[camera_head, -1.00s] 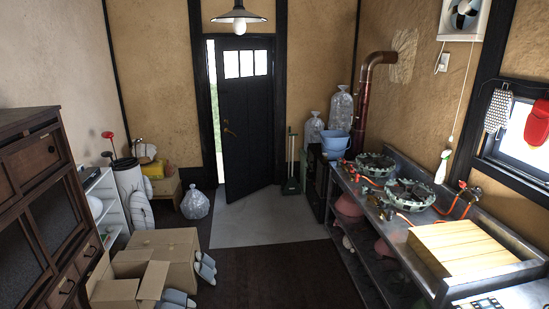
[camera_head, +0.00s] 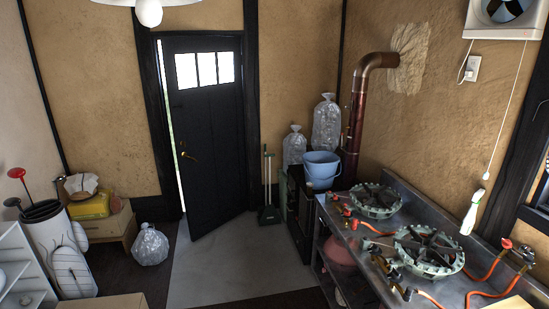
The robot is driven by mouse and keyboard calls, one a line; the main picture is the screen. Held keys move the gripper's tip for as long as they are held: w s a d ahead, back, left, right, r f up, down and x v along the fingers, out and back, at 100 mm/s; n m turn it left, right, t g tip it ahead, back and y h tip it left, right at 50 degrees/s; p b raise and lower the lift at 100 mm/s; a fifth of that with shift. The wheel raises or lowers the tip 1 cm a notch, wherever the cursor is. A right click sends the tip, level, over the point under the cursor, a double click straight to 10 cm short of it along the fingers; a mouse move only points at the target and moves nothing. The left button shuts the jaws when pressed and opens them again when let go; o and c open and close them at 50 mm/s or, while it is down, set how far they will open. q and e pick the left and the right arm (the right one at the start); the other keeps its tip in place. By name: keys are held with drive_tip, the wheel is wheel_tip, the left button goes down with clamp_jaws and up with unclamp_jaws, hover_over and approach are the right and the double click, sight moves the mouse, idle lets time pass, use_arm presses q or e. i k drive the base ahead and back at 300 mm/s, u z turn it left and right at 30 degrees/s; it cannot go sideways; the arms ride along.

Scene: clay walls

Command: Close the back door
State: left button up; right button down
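The back door (camera_head: 208,130) is a dark panel with three small window panes near its top and a brass handle (camera_head: 188,156) on its left side. It stands ajar, swung into the room. A narrow bright gap shows between its left edge and the dark frame (camera_head: 158,120). The lower edge of the door slants over the grey floor patch. Neither of my grippers shows in the head view.
The grey floor (camera_head: 225,270) before the door is clear. A clear plastic bag (camera_head: 150,245) lies left of it. A golf bag (camera_head: 55,250) and wooden box (camera_head: 108,225) stand at left. A counter with burners (camera_head: 375,200) runs along the right; a broom (camera_head: 268,190) leans near the door.

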sight(208, 83)
drive_tip(key=u, duration=0.05)
drive_tip(key=i, duration=2)
drive_tip(key=u, duration=0.65)
drive_tip(key=i, duration=1.9)
drive_tip(key=u, duration=0.5)
